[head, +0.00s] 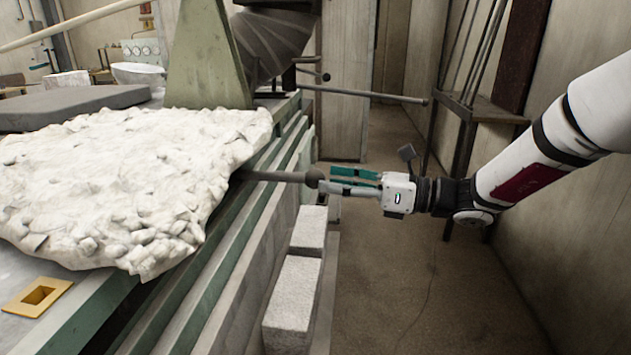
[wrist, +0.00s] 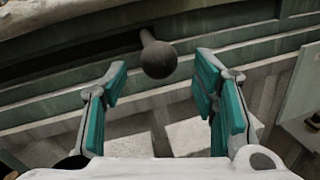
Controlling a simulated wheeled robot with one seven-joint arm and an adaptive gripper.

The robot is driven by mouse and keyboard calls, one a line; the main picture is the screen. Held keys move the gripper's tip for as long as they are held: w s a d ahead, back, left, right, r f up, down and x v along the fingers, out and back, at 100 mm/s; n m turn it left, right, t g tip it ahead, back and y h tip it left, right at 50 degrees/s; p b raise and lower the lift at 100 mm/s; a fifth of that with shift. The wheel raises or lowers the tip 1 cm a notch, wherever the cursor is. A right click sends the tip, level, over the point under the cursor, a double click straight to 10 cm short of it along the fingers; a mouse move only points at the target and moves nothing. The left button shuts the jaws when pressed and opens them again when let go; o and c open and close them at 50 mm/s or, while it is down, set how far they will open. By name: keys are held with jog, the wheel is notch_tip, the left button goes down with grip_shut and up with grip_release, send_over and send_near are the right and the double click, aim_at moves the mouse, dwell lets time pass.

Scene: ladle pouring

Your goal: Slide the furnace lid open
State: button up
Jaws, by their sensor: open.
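A dark rod handle (head: 275,176) with a round ball end sticks out to the right from under the edge of a white, lumpy slab (head: 120,180), which may be the furnace lid or its cover. How the rod joins it is hidden. My gripper (head: 325,181) is open, with its fingers pointing left at the ball end. In the wrist view the ball end (wrist: 158,60) lies between the two teal finger pads, near their tips, with a gap on both sides. No grip on it shows.
Pale blocks (head: 292,290) stand below the handle beside the green bench side (head: 245,215). A yellow square fitting (head: 38,296) is at front left. A second rod (head: 370,94) juts out farther back.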

aim_at(316, 179)
jog(key=shift+x, duration=2.25)
grip_shut()
